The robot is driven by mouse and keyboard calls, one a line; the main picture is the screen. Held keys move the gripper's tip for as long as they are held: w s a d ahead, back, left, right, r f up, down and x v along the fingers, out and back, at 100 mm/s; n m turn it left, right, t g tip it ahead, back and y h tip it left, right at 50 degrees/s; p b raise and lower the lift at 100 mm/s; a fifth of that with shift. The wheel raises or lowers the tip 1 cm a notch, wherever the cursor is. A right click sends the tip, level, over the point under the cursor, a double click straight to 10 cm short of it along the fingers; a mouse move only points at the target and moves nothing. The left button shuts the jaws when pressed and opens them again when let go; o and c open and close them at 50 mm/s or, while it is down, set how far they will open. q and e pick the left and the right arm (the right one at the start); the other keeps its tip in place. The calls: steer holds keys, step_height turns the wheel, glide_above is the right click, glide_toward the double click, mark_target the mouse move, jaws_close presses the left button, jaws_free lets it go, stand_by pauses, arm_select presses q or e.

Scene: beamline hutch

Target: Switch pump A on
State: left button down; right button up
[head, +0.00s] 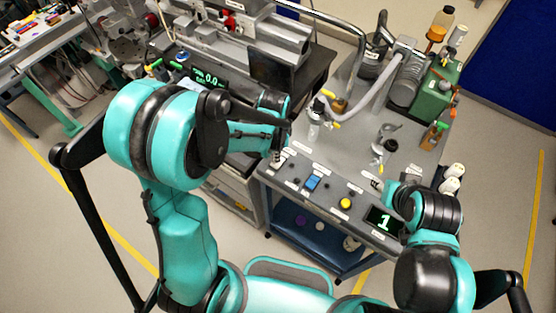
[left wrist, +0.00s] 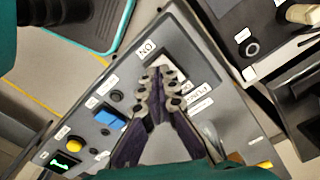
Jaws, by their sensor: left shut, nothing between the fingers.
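My left gripper (head: 277,158) is over the left end of the grey control panel (head: 325,200). In the left wrist view its fingers (left wrist: 163,78) are shut with nothing between them. The fingertips are in front of a pale switch (left wrist: 178,66) beside an ON label (left wrist: 146,48) and a partly hidden label that seems to read PUMP (left wrist: 197,95). The fingers cover part of the switch, so I cannot tell its position or whether they touch it. My right arm is at the right of the head view, but its fingers do not show.
Behind, the bench top holds hoses, a green box (head: 433,95) and bottles. A dark instrument (head: 270,68) stands at the back left.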

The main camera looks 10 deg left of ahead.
arm_select(q)
steer(key=shift+f+b, duration=0.95)
steer(key=shift+f, duration=0.15)
stand_by(0.5)
steer(key=shift+r, duration=0.15)
steer(key=shift+r+p, duration=2.55)
steer(key=shift+r, duration=0.9)
steer(key=shift+s+a+r+n+b, duration=0.2)
steer(key=shift+n+b, duration=0.1)
steer(key=shift+b, duration=0.15)
steer(key=s+a+r+n+t+b, duration=0.2)
steer(key=s+a+n+t+b, duration=0.2)
steer(key=s+n+t+b, duration=0.3)
steer(key=shift+s+a+r+n+b, duration=0.15)
steer(key=shift+s+r+n+b, duration=0.05)
steer(key=shift+s+n+b, duration=1.15)
